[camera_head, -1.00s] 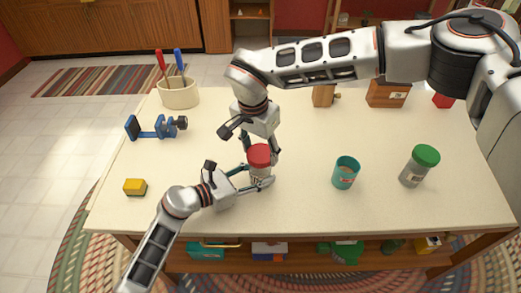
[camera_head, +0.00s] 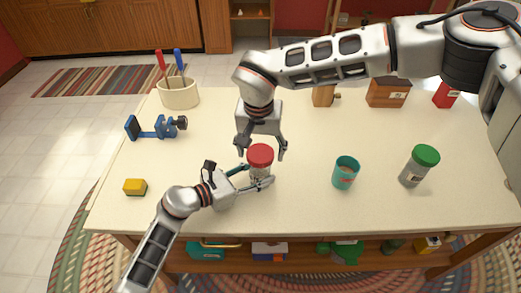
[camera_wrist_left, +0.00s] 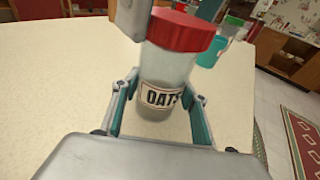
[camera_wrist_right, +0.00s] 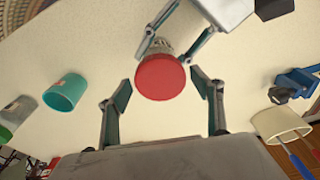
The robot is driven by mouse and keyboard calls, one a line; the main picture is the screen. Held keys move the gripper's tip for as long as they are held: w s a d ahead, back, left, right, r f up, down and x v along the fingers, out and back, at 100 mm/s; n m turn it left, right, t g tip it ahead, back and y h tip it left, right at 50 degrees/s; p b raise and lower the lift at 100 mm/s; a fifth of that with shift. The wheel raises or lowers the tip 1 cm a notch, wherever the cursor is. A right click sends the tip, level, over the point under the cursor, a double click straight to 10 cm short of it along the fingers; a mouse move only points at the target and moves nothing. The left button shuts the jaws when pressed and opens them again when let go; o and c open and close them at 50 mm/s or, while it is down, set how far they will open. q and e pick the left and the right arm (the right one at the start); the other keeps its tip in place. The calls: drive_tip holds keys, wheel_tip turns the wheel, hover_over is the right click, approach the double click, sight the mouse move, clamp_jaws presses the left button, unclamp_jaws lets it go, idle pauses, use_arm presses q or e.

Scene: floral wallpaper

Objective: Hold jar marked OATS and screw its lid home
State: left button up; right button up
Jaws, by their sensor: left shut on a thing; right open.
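The jar marked OATS (camera_wrist_left: 163,88) stands upright on the table with its red lid (camera_head: 260,155) on top. The lid also shows in the left wrist view (camera_wrist_left: 187,31) and from above in the right wrist view (camera_wrist_right: 160,77). Whether the lid is fully seated cannot be told. My left gripper (camera_head: 262,181) is shut on the jar's body, below the lid. My right gripper (camera_head: 261,150) is open, pointing down just above and behind the lid, its fingers spread to either side and apart from it.
A teal cup (camera_head: 345,174) and a green-lidded jar (camera_head: 415,170) stand to the right. A yellow block (camera_head: 135,187), a blue clamp (camera_head: 158,128) and a crock of screwdrivers (camera_head: 178,95) are left. Wooden boxes (camera_head: 386,94) stand at the back. Table between is clear.

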drive_tip(key=n+y, duration=0.1)
drive_tip(key=n, duration=0.6)
drive_tip(key=c, duration=0.9)
drive_tip(key=shift+o, duration=0.2)
drive_tip(key=m+h, duration=0.1)
drive_tip(key=m, duration=1.1)
drive_tip(key=shift+h, duration=0.4)
drive_tip(key=o, duration=0.8)
drive_tip(key=shift+o, duration=0.2)
